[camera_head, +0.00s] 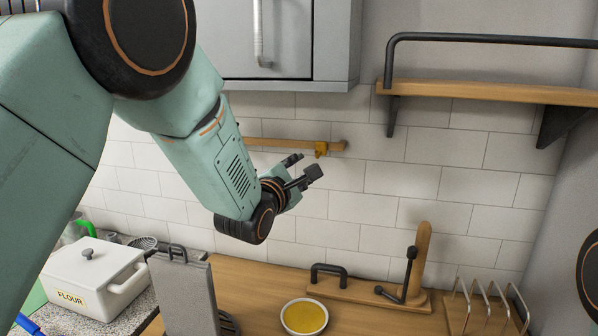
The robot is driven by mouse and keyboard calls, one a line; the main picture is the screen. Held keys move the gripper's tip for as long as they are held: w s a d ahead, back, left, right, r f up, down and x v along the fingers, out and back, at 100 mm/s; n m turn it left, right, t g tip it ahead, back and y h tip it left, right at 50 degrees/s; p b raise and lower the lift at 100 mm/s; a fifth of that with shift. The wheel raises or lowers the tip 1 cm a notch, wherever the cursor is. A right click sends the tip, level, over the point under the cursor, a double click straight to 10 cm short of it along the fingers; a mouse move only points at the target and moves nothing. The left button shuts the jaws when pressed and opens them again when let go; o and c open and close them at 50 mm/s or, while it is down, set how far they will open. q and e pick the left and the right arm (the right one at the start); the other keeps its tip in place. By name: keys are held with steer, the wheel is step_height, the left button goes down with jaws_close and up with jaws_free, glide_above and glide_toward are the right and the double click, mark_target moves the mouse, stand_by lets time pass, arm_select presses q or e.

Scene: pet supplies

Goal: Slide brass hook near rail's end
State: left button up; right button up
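A wooden rail (277,143) runs level along the white tiled wall, and my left arm hides its left part. The small brass hook (321,149) hangs on the rail close to its visible right end. My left gripper (307,165) is in front of the wall, just below and left of the hook in the picture. Its two dark fingers are apart with nothing seen between them. I cannot tell whether a finger touches the hook. My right gripper is not in view; only a dark round part of mine shows at the right edge.
A wooden shelf (487,92) with a black bar juts out at upper right, and a grey cabinet (285,45) hangs above the rail. Below are a white flour box (95,282), a yellow-filled bowl (304,318), a wooden stand (422,262) and a wire rack (487,305).

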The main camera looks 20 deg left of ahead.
arm_select(q)
steer(key=shift+s+d, duration=0.1)
steer(key=shift+s, duration=0.15)
steer(key=shift+w+f, duration=0.1)
steer(key=shift+w, duration=0.05)
steer(key=s+a+f+m+g+y, duration=0.1)
steer(key=s+f+m+g, duration=0.25)
steer(key=s+f, duration=0.45)
steer(key=s+a+f+m+g, duration=0.2)
steer(key=s+f+m, duration=0.2)
steer(key=f, duration=0.9)
steer(key=s+a+f+m+g+y, duration=0.1)
steer(key=s+f+m+g, duration=0.2)
steer(key=s+f, duration=0.5)
steer(key=s+a+f+m+g, duration=0.1)
steer(key=s+f+m+g, duration=0.5)
steer(key=s, duration=0.9)
steer(key=s+f+m+g, duration=0.3)
steer(key=s+f+m, duration=0.4)
steer(key=s, duration=0.7)
step_height(320, 180, down, 22)
steer(key=s+b, duration=0.1)
steer(key=b, duration=2)
steer(key=shift+a, duration=0.2)
